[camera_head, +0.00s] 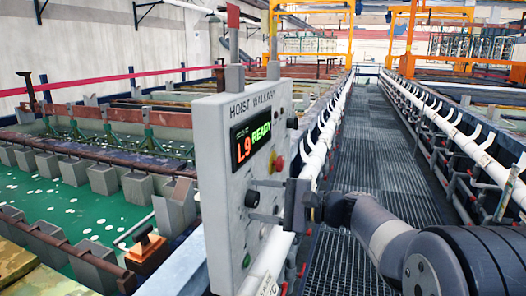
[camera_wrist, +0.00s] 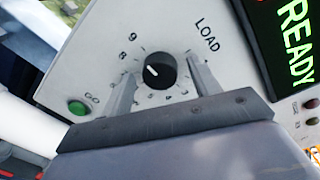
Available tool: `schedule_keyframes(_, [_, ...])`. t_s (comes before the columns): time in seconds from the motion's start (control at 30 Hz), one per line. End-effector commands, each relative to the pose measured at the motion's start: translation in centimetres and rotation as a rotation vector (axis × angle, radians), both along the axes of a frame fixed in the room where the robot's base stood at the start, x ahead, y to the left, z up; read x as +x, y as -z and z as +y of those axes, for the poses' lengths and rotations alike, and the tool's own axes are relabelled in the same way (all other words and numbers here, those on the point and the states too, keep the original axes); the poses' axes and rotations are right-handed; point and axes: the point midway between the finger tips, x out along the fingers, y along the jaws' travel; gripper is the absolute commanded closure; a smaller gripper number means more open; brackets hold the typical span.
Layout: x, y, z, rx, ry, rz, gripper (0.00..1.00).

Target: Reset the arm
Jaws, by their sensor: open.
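My gripper (camera_head: 268,203) reaches in from the right toward the face of a grey control panel (camera_head: 215,190) labelled "HOIST WALKWAY". In the wrist view my gripper (camera_wrist: 156,82) is open, with one finger on each side of a black LOAD knob (camera_wrist: 156,71). The knob has a white pointer line and numbers around it. I cannot tell whether the fingers touch it. In the head view the black knob (camera_head: 252,198) shows just left of the fingertips. The panel's display (camera_head: 251,137) reads "L9 READY".
A green GO button (camera_wrist: 78,107) sits below the knob. A red button (camera_head: 278,163) and other knobs are on the panel. A grated walkway (camera_head: 370,150) runs behind my arm, lined with white pipes. Tanks of green liquid (camera_head: 90,210) lie left.

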Motion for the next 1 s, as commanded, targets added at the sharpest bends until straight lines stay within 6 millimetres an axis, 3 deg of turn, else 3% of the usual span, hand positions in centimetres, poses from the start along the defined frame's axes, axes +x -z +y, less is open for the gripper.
schedule_keyframes(1.0, [-0.18, 0.2, 0.07, -0.321, 0.0, -0.883, 0.41])
